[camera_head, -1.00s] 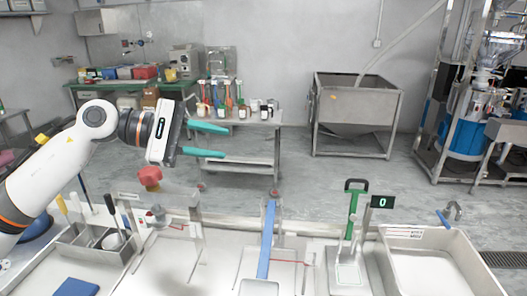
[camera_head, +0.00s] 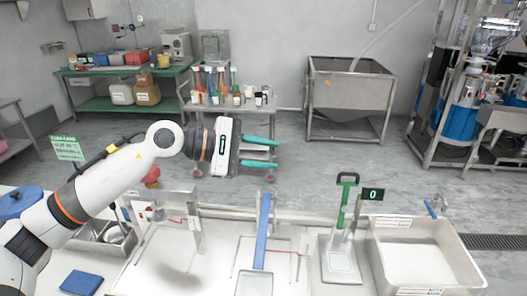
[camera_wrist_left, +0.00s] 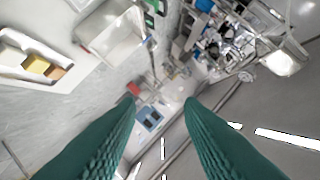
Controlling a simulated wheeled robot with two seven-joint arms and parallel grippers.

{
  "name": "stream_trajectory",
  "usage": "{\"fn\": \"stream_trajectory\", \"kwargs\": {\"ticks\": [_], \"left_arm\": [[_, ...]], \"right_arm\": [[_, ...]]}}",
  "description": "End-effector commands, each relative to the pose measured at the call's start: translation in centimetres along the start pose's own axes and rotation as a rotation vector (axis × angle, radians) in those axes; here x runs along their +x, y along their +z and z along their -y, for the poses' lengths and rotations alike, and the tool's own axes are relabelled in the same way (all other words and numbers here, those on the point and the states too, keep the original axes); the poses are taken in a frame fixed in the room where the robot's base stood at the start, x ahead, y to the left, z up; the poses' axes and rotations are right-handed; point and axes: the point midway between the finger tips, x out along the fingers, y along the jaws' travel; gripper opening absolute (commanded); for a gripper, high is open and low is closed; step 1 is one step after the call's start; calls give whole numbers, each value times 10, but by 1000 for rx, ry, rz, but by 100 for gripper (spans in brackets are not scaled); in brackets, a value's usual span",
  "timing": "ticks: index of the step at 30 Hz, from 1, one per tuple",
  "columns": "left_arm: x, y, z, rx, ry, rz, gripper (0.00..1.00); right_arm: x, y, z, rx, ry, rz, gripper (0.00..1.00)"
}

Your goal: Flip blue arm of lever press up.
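The blue arm (camera_head: 263,232) of the lever press shows as a long narrow bar in the middle of the head view. It runs from the back edge of the worktop toward a pale base (camera_head: 254,286) at the front; its exact tilt is hard to judge. My left gripper (camera_head: 277,154) is in the air above and behind the worktop, pointing right. Its two teal fingers are apart with nothing between them. In the left wrist view the open fingers (camera_wrist_left: 160,103) frame a gap, and the blue arm cannot be made out. My right gripper is not in view.
A green-handled press (camera_head: 346,200) with a small display (camera_head: 373,195) stands right of the blue arm. A metal tray (camera_head: 426,254) is at the right. A clear frame (camera_head: 197,224) stands at the left, near a blue block (camera_head: 82,282). A bottle rack (camera_head: 228,98) stands behind.

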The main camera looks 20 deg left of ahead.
Motion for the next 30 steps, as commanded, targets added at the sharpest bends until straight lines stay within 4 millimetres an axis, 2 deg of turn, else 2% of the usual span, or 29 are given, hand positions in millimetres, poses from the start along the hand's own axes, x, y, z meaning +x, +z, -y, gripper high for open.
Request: {"fn": "stream_trajectory", "kwargs": {"ticks": [1,7,30], "left_arm": [[0,0,0,0,0,0,33],[0,0,0,0,0,0,0],[-1,0,0,0,0,0,0]], "right_arm": [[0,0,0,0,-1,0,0],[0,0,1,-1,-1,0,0],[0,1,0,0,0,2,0]]}}
